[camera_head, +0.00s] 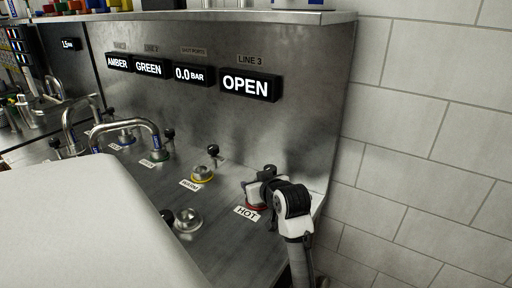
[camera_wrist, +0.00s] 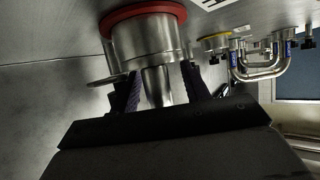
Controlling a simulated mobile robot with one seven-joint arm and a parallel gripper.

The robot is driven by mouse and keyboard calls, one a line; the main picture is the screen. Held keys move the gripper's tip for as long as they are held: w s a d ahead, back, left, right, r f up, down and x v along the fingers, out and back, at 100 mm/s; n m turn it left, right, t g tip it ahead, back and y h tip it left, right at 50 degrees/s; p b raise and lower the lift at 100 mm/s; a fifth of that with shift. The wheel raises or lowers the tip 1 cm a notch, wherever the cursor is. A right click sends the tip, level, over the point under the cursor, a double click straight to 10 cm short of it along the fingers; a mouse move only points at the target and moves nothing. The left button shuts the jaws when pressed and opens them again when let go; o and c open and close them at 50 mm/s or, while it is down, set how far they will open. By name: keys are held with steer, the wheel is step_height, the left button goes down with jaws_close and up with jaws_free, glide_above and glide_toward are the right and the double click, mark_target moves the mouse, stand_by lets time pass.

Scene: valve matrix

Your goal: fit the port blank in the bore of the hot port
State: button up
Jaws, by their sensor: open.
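The hot port (camera_wrist: 143,17) has a red ring and a metal collar in the wrist view. In the head view its HOT label (camera_head: 246,212) shows at the right of the steel deck. A narrow metal stem, which looks like the grip of the port blank (camera_wrist: 157,88), stands out from the collar toward my gripper. How deep the blank sits in the bore is hidden. My gripper (camera_wrist: 162,88) is open, with one dark finger on each side of the stem. I cannot tell whether either finger touches it. In the head view my arm mostly covers the port.
A yellow-ringed port (camera_head: 202,174) and a silver fitting (camera_head: 188,222) stand left of the hot port. Bent metal pipes (camera_head: 128,127) rise farther left. The LINE 3 display (camera_head: 250,84) reads OPEN. A steel back panel and side edge border the port closely.

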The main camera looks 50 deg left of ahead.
steer(key=b+v, duration=0.1)
steer(key=v, duration=1.2)
steer(key=shift+d+r, duration=0.2)
steer(key=shift+d, duration=0.15)
steer(key=shift+r, duration=0.1)
step_height(320, 180, up, 8)
steer(key=p, duration=0.7)
